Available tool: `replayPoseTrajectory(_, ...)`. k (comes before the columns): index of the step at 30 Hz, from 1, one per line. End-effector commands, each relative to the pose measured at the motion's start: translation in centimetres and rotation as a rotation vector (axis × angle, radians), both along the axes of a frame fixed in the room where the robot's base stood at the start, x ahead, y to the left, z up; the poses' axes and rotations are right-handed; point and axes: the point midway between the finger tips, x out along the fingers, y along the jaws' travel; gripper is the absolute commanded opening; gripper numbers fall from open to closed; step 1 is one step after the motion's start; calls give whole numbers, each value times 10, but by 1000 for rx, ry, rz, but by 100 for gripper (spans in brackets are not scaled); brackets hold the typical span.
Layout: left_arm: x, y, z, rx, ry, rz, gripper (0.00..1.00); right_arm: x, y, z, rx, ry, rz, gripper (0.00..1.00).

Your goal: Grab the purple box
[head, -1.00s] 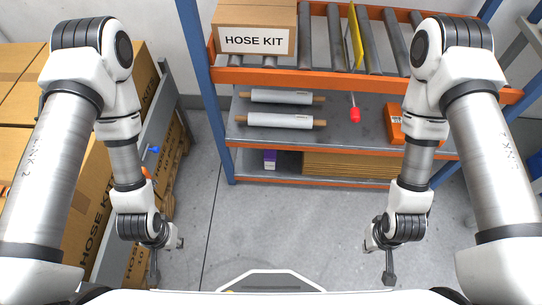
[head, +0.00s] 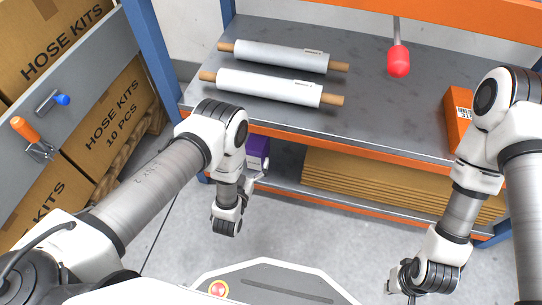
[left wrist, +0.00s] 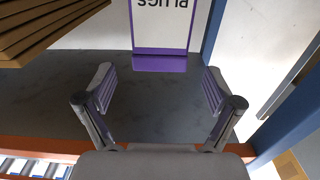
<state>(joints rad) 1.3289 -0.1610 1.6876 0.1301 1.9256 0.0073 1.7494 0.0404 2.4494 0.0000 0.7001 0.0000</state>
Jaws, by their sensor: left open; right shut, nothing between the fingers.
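The purple box (head: 258,147) stands on the lower shelf of the rack, at its left end, partly hidden behind my left arm. In the left wrist view the purple box (left wrist: 160,62) shows a white label reading "PLUGS" upside down, with a purple edge. My left gripper (left wrist: 158,90) is open and empty. Its fingers point toward the box, which lies beyond the fingertips, roughly centred between them and apart from them. In the head view the left gripper (head: 255,176) is close to the box. My right gripper (head: 409,294) is low at the right, far from the box.
Stacked flat cardboard (head: 390,184) lies right of the box on the same lower shelf (left wrist: 60,95). The blue rack post (head: 158,55) is close on the left. Two wrapped rolls (head: 270,87) lie on the shelf above. Floor in front is clear.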

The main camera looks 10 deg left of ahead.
Motion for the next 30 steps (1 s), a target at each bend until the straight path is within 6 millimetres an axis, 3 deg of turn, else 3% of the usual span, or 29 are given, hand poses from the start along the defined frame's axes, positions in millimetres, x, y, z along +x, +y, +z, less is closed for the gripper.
replayPoseTrajectory(14,71,-3,-6,0,-8,0,92,2,-1,-47,-1,-5,-7,0)
replayPoseTrajectory(21,77,-3,-2,0,-3,0,92,2,-1,-45,-1,-6,-8,0)
replayPoseTrajectory(22,77,-3,-2,0,-3,0,88,2,-1,-45,-1,-6,-8,0)
replayPoseTrajectory(27,77,-3,-2,0,-3,0,28,2,-1,-45,-1,-6,-8,0)
replayPoseTrajectory(30,76,-3,-2,0,-3,0,0,2,-1,-45,-1,-6,-8,0)
